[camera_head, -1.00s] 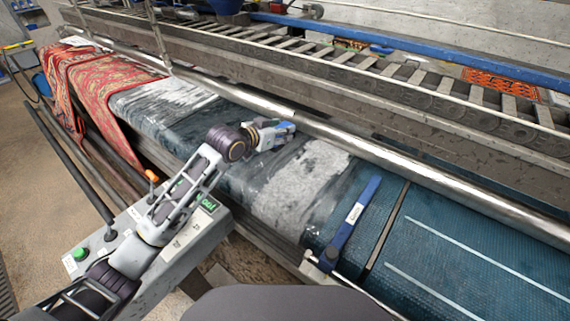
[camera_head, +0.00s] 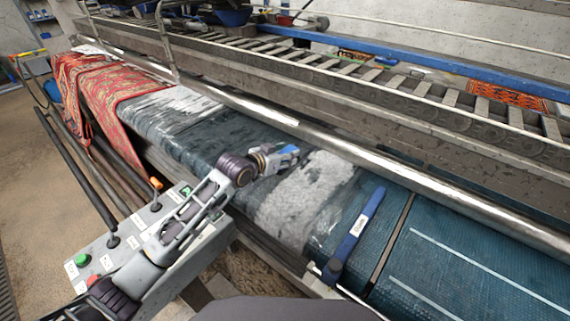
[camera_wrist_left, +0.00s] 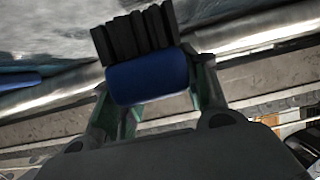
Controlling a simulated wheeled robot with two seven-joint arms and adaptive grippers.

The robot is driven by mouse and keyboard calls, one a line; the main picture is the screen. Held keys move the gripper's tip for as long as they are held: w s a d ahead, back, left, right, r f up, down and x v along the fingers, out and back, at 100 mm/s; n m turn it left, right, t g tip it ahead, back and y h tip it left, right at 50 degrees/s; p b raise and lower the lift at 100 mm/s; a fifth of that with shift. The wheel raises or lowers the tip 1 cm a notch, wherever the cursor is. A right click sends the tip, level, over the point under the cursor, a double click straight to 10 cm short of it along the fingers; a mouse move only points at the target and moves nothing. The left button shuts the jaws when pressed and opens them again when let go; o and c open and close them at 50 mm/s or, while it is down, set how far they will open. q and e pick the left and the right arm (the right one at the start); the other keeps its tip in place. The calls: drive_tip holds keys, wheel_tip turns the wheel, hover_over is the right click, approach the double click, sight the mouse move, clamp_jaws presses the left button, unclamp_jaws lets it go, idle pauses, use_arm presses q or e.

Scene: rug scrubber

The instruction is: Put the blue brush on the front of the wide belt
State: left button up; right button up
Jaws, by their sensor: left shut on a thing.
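My left gripper (camera_head: 284,158) is over the wide belt (camera_head: 185,138), near its middle width. It is shut on the blue brush (camera_wrist_left: 150,80), which has black bristles in the left wrist view. In the head view only a small blue part of the brush shows at the fingertips. In the wrist view the brush lies between the two fingers, with its bristles pointing away from the palm. I cannot tell whether the brush touches the belt. My right gripper is not in view.
A blue bar with a white label (camera_head: 355,232) lies across the belt to the right. A long metal roller (camera_head: 400,165) runs behind. A red patterned rug (camera_head: 95,85) hangs at the far left. A control box with levers (camera_head: 130,240) stands at the front left.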

use_arm(q)
drive_tip(key=shift+f, duration=2)
drive_tip(key=shift+f, duration=0.15)
drive_tip(key=o, duration=1.1)
drive_tip(key=shift+v, duration=6.05)
